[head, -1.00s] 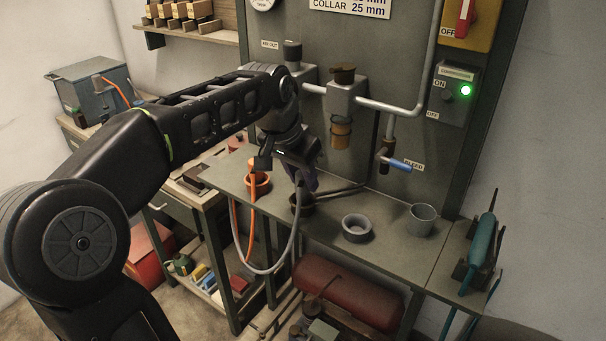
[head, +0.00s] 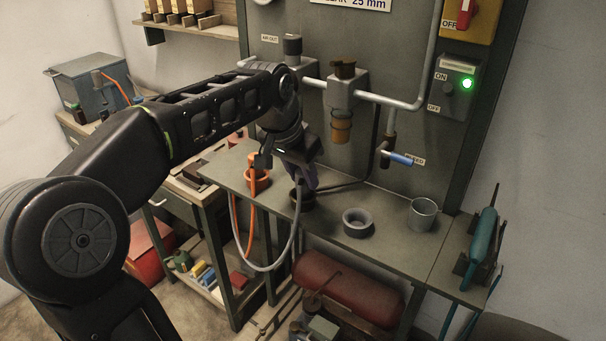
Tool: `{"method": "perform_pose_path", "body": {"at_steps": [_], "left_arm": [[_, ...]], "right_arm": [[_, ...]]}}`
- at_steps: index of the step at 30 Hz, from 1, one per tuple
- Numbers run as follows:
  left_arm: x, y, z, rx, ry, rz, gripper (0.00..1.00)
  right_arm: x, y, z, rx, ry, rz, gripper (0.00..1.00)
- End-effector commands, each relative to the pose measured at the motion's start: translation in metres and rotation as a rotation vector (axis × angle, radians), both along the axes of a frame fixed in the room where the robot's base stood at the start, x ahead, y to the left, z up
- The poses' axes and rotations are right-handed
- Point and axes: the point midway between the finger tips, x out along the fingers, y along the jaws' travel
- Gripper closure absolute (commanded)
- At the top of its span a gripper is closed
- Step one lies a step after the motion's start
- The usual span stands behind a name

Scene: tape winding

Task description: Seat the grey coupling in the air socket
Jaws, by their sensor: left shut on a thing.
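My left gripper (head: 304,184) hangs fingers-down over the bench (head: 391,236), just above a dark cup (head: 303,201). It is shut on the upper end of a grey hose (head: 290,252), where the grey coupling would be. The coupling itself is mostly hidden by the fingers. The hose loops down below the bench's front edge and back up to the left. An "AIR OUT" label (head: 269,39) is on the back panel, with pipework beside it. My forearm and wrist cover the area below that label, and I cannot make out the air socket. My right gripper is not in view.
An orange cup (head: 257,186) with an orange hose end stands left of the gripper. A grey ring-shaped holder (head: 357,223) and a metal cup (head: 422,214) stand to the right. A blue-handled valve (head: 401,159) and filter bowl (head: 341,128) project from the panel.

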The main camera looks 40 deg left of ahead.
Motion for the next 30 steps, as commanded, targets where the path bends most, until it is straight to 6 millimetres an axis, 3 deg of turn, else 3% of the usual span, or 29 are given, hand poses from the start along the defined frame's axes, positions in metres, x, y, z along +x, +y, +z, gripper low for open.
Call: {"method": "perform_pose_path", "body": {"at_steps": [30], "left_arm": [[0.0, 0.0001, -0.0079, 0.0, -0.001, 0.0, 1.0]], "right_arm": [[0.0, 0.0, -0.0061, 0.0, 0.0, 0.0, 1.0]]}}
